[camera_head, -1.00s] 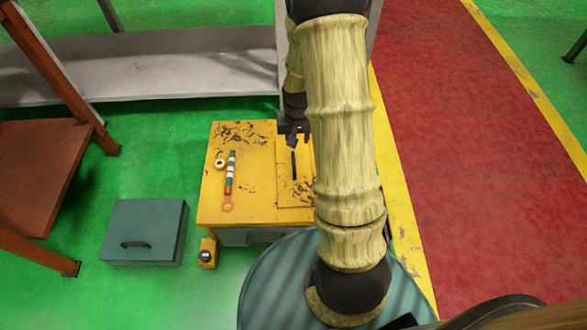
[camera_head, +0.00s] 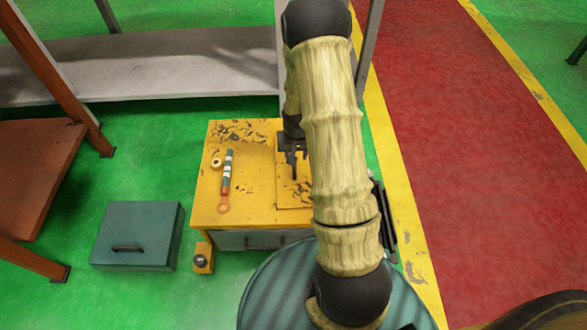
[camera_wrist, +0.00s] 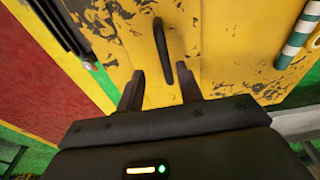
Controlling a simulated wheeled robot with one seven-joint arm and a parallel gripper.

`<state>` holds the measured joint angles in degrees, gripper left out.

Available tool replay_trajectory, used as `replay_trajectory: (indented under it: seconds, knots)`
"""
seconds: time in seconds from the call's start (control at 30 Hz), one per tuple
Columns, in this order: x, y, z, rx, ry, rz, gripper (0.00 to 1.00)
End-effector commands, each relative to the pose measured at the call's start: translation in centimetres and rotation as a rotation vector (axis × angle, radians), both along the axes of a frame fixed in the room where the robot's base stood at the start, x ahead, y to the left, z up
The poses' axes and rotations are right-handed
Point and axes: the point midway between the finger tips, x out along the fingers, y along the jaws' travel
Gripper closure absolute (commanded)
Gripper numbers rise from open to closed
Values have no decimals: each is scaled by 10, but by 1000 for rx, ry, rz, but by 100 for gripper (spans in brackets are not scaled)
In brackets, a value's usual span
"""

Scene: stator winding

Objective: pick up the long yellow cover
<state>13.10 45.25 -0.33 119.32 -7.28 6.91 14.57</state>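The long yellow cover (camera_head: 289,199) is a flat, scuffed plate lying on the right part of the yellow cabinet top. In the wrist view, the cover (camera_wrist: 146,52) carries a slim black handle (camera_wrist: 163,50). My gripper (camera_head: 293,172) is over the cover in the head view and hides the handle there. In the wrist view, my gripper (camera_wrist: 157,72) is open, and the near end of the handle shows between its two dark fingertips. I cannot tell the height gap, and no grip on the handle shows. My arm hides the cover's right edge.
A banded green, white and red rod (camera_head: 227,172) and a small ring (camera_head: 216,163) lie on the yellow cabinet (camera_head: 206,205), left of the cover. A teal box (camera_head: 138,228) and a small yellow block (camera_head: 203,256) stand on the green floor.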

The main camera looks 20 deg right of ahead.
Motion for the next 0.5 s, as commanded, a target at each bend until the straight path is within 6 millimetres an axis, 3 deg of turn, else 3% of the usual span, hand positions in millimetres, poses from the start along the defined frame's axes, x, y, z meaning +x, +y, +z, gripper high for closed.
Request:
replay_trajectory:
  seconds: [0.17, 0.5]
  knots:
    - [1, 1, -4, 0, 1, 0, 64]
    - [10, 4, -45, 1, 2, 0, 64]
